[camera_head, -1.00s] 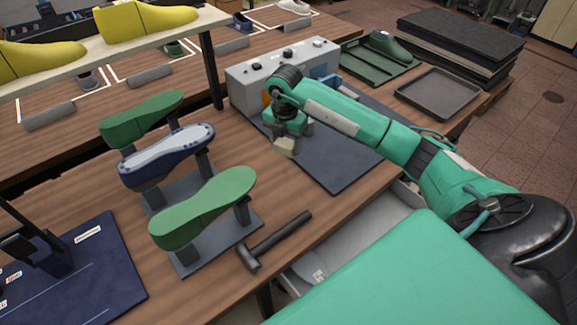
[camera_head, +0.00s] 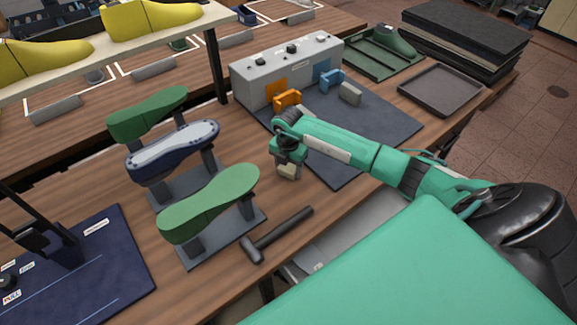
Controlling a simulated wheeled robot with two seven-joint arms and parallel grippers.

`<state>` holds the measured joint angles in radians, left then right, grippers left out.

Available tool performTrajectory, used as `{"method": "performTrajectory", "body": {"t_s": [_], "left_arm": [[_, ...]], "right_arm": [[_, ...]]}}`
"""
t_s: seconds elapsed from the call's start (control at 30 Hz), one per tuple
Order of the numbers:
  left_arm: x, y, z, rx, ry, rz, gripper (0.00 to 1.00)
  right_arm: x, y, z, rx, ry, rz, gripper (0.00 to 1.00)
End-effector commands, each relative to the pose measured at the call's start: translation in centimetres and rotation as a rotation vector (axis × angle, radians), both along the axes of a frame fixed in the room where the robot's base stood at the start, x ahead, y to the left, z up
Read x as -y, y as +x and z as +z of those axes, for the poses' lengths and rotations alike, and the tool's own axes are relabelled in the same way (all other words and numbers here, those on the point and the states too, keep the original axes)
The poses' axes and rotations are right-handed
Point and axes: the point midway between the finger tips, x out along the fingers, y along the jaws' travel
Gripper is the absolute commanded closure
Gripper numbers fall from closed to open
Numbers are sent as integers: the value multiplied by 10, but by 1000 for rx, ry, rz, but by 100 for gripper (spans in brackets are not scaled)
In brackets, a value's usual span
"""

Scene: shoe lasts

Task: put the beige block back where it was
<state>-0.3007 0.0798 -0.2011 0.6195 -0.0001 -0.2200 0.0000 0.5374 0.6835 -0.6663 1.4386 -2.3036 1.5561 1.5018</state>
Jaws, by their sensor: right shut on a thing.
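My right gripper (camera_head: 288,160) is shut on a beige block (camera_head: 287,171). The block's upper part is hidden between the fingers. It appears above the left front edge of the dark mat (camera_head: 345,165), near the wooden bench top; I cannot tell its exact height. A pale block (camera_head: 304,110) lies by the orange bracket (camera_head: 287,99), partly hidden by my arm. A greyish beige block (camera_head: 350,93) stands on the mat by the blue bracket (camera_head: 331,79). My left gripper is not in view.
A grey control box (camera_head: 288,68) stands behind the mat. An open drawer (camera_head: 345,235) juts below the bench's front edge. A grey tray (camera_head: 440,90) is at right.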

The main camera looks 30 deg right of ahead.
Motion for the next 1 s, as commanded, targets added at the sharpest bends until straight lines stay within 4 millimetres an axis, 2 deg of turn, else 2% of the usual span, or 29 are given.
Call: {"method": "performTrajectory", "body": {"t_s": [0.17, 0.2, 0.27, 0.3, 0.67, 0.77, 1.0], "left_arm": [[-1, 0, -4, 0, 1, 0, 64], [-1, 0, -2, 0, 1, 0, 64], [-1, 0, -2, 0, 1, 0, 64], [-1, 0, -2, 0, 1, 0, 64], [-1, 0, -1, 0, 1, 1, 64], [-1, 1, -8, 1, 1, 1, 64], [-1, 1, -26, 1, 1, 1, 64]], "right_arm": [[0, 0, -4, 0, 0, 0, 62], [0, 0, -3, 0, 0, 0, 36], [0, 0, -3, 0, 0, 0, 24], [0, 0, -3, 0, 0, -1, 22], [0, 1, 3, 1, 0, 0, 22], [1, 1, 15, 4, 0, 0, 22], [1, 1, 67, 4, -1, 1, 22]]}}
